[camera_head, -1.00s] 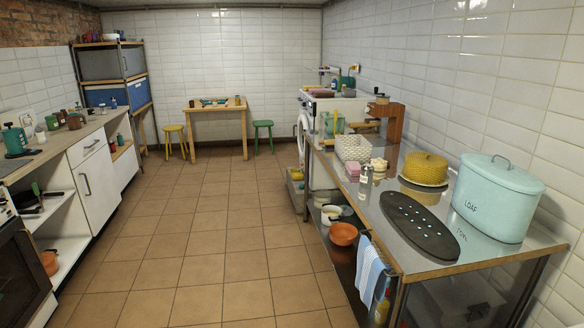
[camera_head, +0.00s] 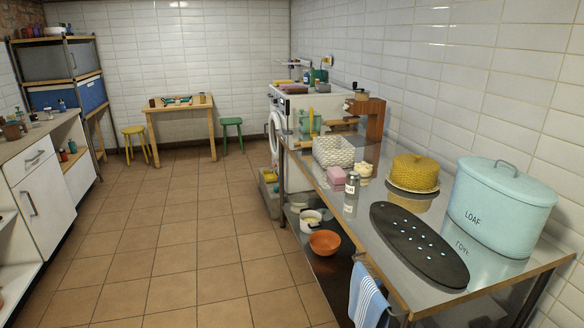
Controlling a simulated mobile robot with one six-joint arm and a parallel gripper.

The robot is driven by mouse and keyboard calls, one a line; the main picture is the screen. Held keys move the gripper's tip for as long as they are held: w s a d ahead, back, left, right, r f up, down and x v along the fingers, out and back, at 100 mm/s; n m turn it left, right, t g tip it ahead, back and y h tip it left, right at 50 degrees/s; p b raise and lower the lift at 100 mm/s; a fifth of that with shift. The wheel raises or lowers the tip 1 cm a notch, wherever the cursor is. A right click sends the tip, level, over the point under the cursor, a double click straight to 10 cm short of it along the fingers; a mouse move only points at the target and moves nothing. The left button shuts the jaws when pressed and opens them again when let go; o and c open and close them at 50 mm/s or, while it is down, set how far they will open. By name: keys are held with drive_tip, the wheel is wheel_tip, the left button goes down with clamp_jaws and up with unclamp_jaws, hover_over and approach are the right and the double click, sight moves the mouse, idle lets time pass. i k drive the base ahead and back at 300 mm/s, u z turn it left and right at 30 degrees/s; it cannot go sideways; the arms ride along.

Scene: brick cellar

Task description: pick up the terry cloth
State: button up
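A blue-and-white striped cloth (camera_head: 369,296) hangs over the left edge of the steel table (camera_head: 322,184), near its front left corner. It is the only hanging cloth I can make out; I cannot tell for sure that it is terry. A small pink block or folded piece (camera_head: 336,174) lies on the table by the white woven basket (camera_head: 333,151); its material is unclear. My gripper is not in view.
The table also holds a black perforated board (camera_head: 420,246), a pale blue LOAF bin (camera_head: 500,208) and a yellow domed cover (camera_head: 414,171). An orange bowl (camera_head: 325,242) sits on the lower shelf. The tiled floor (camera_head: 190,235) left of the table is clear.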

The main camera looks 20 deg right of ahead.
sight(338, 176)
drive_tip(key=u, duration=0.3)
drive_tip(key=i, duration=1.6)
drive_tip(key=u, duration=0.2)
